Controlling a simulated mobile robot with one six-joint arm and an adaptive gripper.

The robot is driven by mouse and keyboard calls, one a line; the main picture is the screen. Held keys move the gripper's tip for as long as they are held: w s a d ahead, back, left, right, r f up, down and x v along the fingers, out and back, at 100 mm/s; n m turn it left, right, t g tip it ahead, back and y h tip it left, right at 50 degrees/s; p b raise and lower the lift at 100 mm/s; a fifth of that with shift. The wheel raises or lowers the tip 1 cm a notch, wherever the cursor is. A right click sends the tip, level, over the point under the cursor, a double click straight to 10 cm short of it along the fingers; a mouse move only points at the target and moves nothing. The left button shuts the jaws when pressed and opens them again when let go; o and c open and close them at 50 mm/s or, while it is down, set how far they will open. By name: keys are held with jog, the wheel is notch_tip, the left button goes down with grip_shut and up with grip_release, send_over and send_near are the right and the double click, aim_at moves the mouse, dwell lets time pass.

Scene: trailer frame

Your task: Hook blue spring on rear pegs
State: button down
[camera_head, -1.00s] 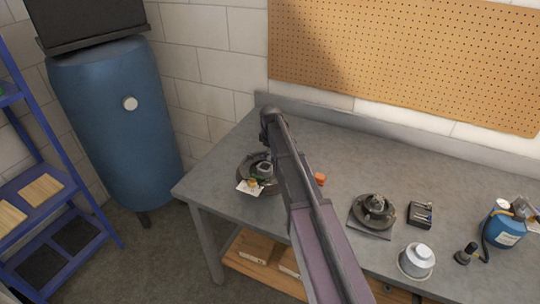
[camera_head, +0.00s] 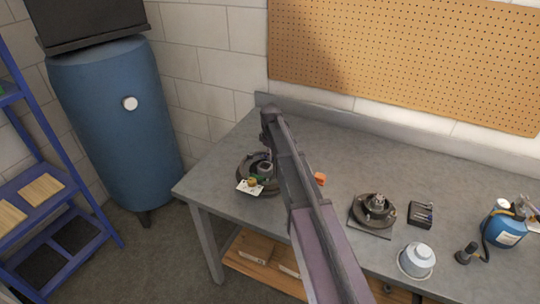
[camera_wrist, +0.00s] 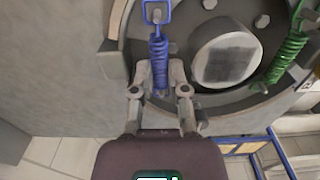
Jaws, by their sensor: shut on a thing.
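The blue spring (camera_wrist: 159,50) lies upright in the wrist view, left of the round grey hub (camera_wrist: 228,58) of a dark brake assembly. My gripper (camera_wrist: 160,76) is shut on its lower part. The blue loop at its top frames a grey peg head (camera_wrist: 156,15); I cannot tell whether it is seated on it. A green spring (camera_wrist: 291,45) sits on the right side of the assembly. In the head view the assembly (camera_head: 243,172) is on the bench's left part; the blue spring cannot be made out there.
My arm crosses the middle of the grey workbench (camera_head: 220,180). To its right are an orange item (camera_head: 319,179), a second dark hub assembly (camera_head: 375,209), a small black box (camera_head: 421,214), a light canister (camera_head: 416,261) and a blue container (camera_head: 502,228).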

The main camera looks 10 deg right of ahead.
jog(key=shift+f, duration=0.1)
dwell(0.3)
jog(key=c, duration=0.6)
grip_release()
jog(key=shift+o, duration=0.2)
jog(key=c, duration=0.3)
jog(key=shift+r+p, duration=3.4)
jog(key=shift+r, duration=0.15)
jog(key=shift+s, duration=0.15)
